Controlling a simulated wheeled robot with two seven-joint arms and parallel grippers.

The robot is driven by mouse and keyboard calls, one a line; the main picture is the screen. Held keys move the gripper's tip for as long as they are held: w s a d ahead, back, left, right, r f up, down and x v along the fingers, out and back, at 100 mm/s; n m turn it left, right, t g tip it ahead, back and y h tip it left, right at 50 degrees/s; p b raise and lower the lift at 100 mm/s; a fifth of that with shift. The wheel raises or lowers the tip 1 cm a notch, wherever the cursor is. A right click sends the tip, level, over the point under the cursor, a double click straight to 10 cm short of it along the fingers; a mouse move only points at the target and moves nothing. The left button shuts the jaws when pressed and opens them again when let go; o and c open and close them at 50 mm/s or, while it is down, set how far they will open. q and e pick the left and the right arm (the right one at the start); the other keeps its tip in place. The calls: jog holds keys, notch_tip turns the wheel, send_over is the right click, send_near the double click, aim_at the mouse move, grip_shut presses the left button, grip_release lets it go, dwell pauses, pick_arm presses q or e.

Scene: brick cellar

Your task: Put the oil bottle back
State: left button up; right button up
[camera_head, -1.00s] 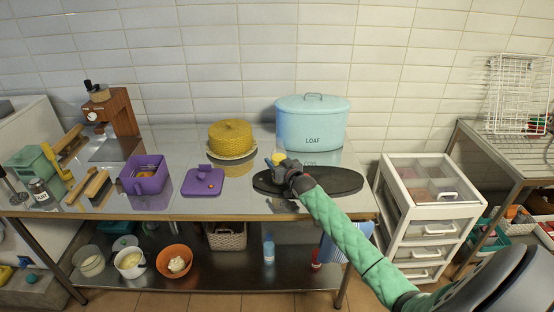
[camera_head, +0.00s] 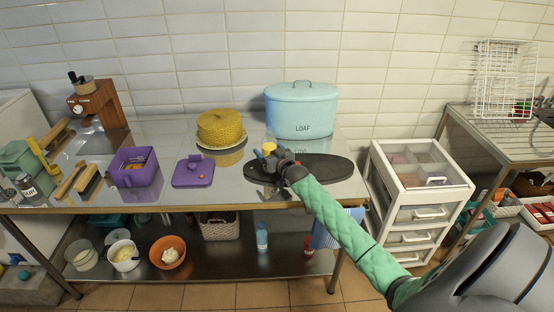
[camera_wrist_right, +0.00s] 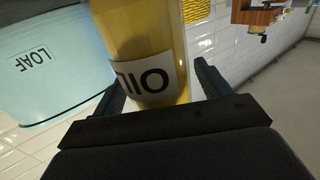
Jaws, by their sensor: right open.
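The oil bottle (camera_wrist_right: 140,35) is yellow with a white label reading OIL, inverted in the right wrist view. It is between the two dark fingers of my right gripper (camera_wrist_right: 155,90), which are open around it. In the head view only a yellow part of the bottle (camera_head: 270,147) shows beside my right gripper (camera_head: 267,157), at the left part of the dark oval board (camera_head: 325,167) on the steel table. The bottle's lower part is hidden by the gripper, so I cannot tell what it rests on. My left gripper is not in view.
A blue LOAF bin (camera_head: 300,112) stands behind the board. A yellow woven cover (camera_head: 220,128), a purple lid (camera_head: 193,172) and a purple box (camera_head: 134,168) are to the left. A white drawer unit (camera_head: 415,200) stands right of the table. Bowls and small bottles occupy the lower shelf.

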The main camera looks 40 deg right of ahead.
jog(key=shift+s+f, duration=0.2)
jog(key=shift+s, duration=0.5)
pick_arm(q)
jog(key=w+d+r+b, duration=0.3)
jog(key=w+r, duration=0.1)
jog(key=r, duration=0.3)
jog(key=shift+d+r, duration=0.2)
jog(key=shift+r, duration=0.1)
pick_arm(e)
jog(key=s, duration=1)
jog(key=shift+a+r, duration=0.15)
jog(key=shift+r, duration=0.05)
